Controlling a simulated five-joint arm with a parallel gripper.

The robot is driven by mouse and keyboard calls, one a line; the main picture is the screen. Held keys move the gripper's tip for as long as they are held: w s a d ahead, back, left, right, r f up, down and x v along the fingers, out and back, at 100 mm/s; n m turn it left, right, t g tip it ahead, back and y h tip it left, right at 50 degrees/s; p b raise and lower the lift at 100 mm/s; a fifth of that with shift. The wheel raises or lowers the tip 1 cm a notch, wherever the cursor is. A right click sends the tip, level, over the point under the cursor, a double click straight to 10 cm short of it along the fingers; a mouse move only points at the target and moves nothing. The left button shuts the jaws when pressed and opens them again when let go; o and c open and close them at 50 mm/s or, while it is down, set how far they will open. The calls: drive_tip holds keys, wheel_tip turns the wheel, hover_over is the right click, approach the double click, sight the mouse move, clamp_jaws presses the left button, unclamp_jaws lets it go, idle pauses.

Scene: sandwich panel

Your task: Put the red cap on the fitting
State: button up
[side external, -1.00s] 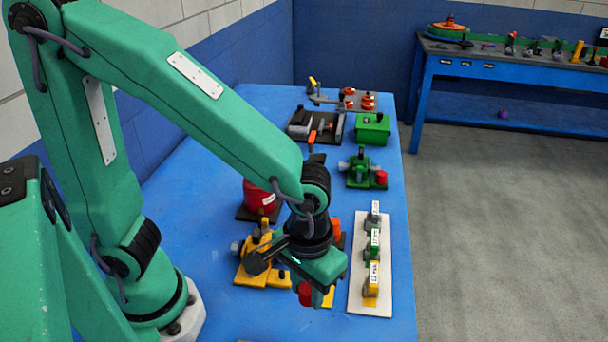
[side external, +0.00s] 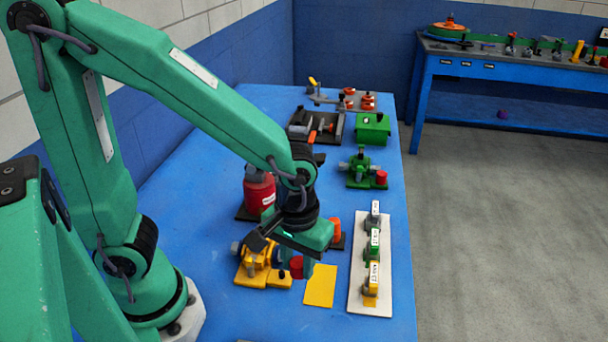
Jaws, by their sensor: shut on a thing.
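My gripper (side external: 301,262) is shut on a red cap (side external: 296,267), whose red face shows below the green jaws. It is just right of a yellow fitting (side external: 256,263) on a yellow base, with a grey end on its left side. The cap appears close to the fitting's right side; I cannot tell whether they touch. The gripper and wrist hide part of the fitting.
A bare yellow square (side external: 320,287) lies right of the cap. A white board (side external: 384,300) with several labelled pieces is further right. A red canister (side external: 259,190) stands behind the wrist. A green fitting (side external: 361,168) with a red cap is further back.

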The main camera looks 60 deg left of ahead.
drive_tip(key=a+n, duration=0.3)
drive_tip(key=a, duration=0.4)
drive_tip(key=shift+w+a+f, duration=0.15)
drive_tip(key=shift+w+f, duration=0.1)
drive_tip(key=shift+f, duration=0.15)
drive_tip(key=shift+f, duration=0.2)
hover_over(281, 272)
drive_tip(key=shift+f, duration=2.25)
drive_tip(key=shift+f, duration=1.6)
idle(0.8)
drive_tip(key=o, duration=1.4)
drive_tip(key=shift+r, duration=0.15)
